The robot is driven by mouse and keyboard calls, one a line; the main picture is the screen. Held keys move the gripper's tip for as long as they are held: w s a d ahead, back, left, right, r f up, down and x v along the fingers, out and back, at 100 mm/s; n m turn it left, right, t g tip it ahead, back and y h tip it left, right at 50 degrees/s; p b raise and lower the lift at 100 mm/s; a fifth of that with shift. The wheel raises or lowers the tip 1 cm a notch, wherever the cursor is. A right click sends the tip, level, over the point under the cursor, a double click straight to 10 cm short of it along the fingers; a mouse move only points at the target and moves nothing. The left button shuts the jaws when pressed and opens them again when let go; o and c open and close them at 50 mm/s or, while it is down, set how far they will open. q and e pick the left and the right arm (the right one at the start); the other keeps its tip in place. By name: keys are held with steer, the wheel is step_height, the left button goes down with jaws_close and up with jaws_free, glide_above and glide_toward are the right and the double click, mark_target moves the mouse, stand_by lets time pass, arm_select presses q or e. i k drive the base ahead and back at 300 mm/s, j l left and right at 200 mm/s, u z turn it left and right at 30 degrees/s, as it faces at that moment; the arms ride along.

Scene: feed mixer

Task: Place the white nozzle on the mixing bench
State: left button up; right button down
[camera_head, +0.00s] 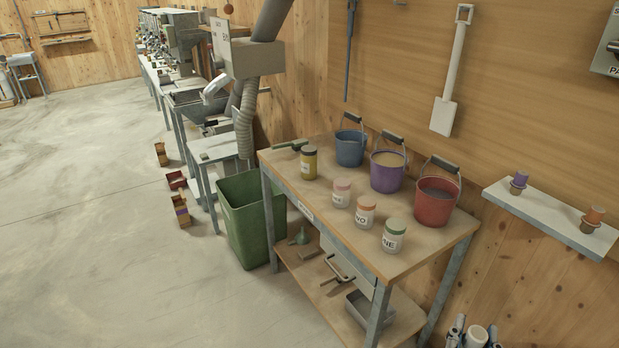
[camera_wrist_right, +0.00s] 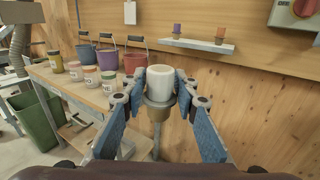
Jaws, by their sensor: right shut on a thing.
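The white nozzle (camera_wrist_right: 160,83) is held between the fingers of my right gripper (camera_wrist_right: 161,92), with a tan-brown lower part below the white top. In the head view, the nozzle (camera_head: 477,337) and my right gripper (camera_head: 474,342) show only at the bottom edge, right of the bench. The mixing bench (camera_head: 432,244) is a wooden-topped table with grey legs. It stands left of the gripper in the wrist view (camera_wrist_right: 88,96), and the nozzle is apart from it. My left gripper is not in view.
Blue (camera_head: 350,148), purple (camera_head: 387,176) and red (camera_head: 434,206) buckets line the bench's back. Several labelled jars stand along the middle. The right front corner is bare. A wall shelf (camera_head: 545,224) holds purple (camera_head: 519,180) and orange (camera_head: 594,217) pieces. A green bin (camera_head: 247,222) stands left.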

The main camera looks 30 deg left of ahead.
mark_target(323, 188)
steer(key=i+j+u, duration=0.15)
steer(key=j, duration=0.25)
steer(key=i+j+u, duration=0.1)
steer(key=j, duration=0.3)
steer(key=i+j+u, duration=0.15)
steer(key=j, duration=0.25)
steer(key=i+j+u, duration=0.1)
steer(key=j, duration=0.25)
steer(key=i+j+u, duration=0.15)
steer(key=i+j, duration=0.2)
steer(key=j, duration=0.15)
steer(key=i+j, duration=0.2)
steer(key=j, duration=0.15)
steer(key=i+j, duration=0.2)
steer(key=j, duration=0.15)
steer(key=i+j, duration=0.2)
steer(key=j, duration=0.15)
